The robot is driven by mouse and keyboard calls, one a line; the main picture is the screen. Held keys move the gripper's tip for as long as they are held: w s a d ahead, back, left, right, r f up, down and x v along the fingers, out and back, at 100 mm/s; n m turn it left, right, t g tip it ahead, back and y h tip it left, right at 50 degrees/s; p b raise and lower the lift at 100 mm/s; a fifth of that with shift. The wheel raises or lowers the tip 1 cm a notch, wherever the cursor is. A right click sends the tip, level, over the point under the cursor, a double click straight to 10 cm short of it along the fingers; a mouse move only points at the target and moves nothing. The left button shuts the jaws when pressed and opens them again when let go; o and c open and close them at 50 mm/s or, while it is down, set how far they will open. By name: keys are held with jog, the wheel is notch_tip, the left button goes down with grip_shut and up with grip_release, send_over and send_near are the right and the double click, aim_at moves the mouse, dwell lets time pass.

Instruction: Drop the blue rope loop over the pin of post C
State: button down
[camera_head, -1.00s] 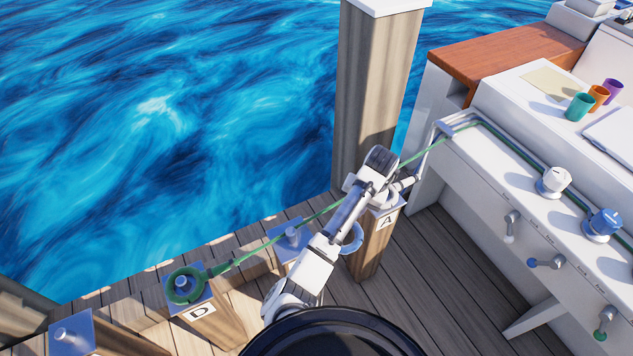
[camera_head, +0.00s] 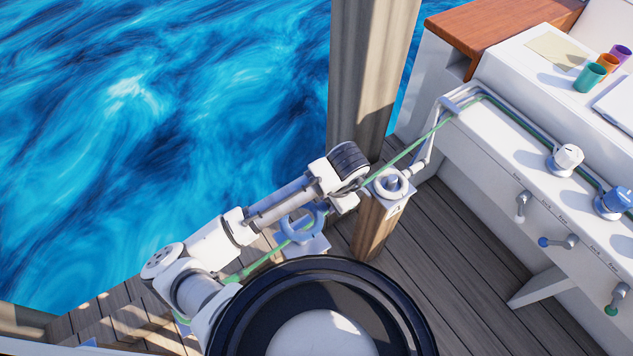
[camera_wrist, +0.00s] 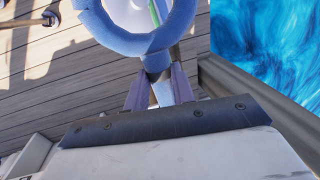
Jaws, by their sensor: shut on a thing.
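The blue rope loop (camera_head: 287,226) hangs from my gripper (camera_head: 335,205) in the head view. In the wrist view my gripper (camera_wrist: 160,88) is shut on the short blue stem of the loop (camera_wrist: 178,38); the ring extends beyond the fingertips. A post with a pale plate (camera_head: 316,247) is below the loop in the head view. Its pin and letter are not visible, so I cannot tell whether it is post C. I cannot tell the height of the loop above the plate. A pale surface and a green strip show through the ring in the wrist view.
A post (camera_head: 372,225) at right carries a white loop (camera_head: 391,183) around its pin. A taut green rope (camera_head: 405,151) runs from the boat past this post and behind my arm. A tall wooden pile (camera_head: 368,80) stands behind. The boat's white side (camera_head: 480,200) is at right.

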jog(key=shift+w+a, duration=0.25)
jog(key=shift+f, duration=0.15)
notch_tip(320, 180, down, 12)
jog(key=b, duration=0.9)
jog(key=shift+b, duration=0.3)
jog(key=shift+f, duration=0.25)
dwell(0.6)
jog(key=c, duration=1.1)
grip_release()
